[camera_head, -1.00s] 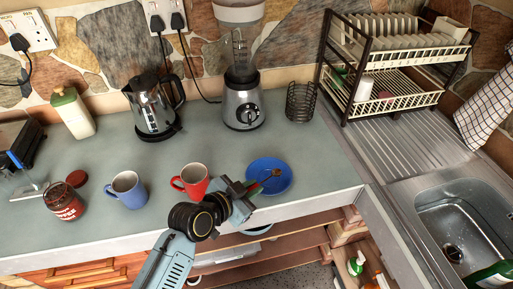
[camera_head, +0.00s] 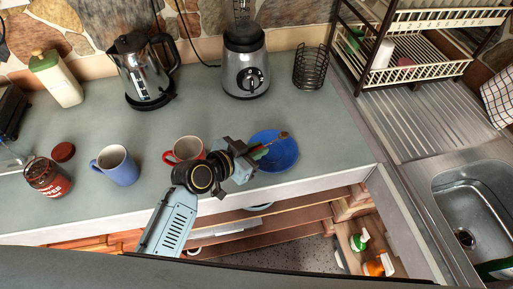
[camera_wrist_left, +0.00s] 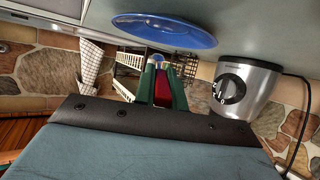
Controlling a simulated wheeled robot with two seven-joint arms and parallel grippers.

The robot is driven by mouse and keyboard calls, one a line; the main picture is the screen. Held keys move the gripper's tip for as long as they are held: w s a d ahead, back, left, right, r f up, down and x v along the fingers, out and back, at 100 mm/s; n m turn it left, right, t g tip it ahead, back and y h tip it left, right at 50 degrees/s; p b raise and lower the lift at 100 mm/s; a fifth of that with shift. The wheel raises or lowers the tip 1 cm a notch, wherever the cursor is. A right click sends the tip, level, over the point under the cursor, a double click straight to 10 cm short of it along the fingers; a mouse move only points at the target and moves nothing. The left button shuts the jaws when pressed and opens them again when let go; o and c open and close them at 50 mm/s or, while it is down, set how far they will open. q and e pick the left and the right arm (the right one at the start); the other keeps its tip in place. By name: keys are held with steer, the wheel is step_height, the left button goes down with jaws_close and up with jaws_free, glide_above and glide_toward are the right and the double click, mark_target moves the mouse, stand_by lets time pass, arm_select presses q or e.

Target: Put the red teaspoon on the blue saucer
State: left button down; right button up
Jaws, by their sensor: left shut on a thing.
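The blue saucer (camera_head: 285,160) lies on the grey worktop near its front edge. It also shows in the left wrist view (camera_wrist_left: 165,30), near the top edge. My left gripper (camera_head: 255,154) is at the saucer's left side, shut on the red teaspoon (camera_head: 284,135). The spoon points away from the jaws, and its bowl end shows over the saucer's far right part. In the left wrist view, the spoon's red handle (camera_wrist_left: 162,88) is between the two green fingers. The spoon appears held above the saucer; I cannot tell whether it touches. My right gripper is out of view.
A red mug (camera_head: 185,149) stands close by my left wrist, and a blue mug (camera_head: 118,167) is further left. A blender (camera_head: 245,70), kettle (camera_head: 143,75) and wire holder (camera_head: 310,68) stand behind. A dish rack (camera_head: 400,75) and sink (camera_head: 475,205) are at right.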

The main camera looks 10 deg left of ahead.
arm_select(q)
steer(key=shift+f, duration=0.25)
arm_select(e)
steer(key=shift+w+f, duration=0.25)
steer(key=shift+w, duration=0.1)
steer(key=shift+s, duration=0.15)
arm_select(q)
steer(key=shift+f, duration=0.15)
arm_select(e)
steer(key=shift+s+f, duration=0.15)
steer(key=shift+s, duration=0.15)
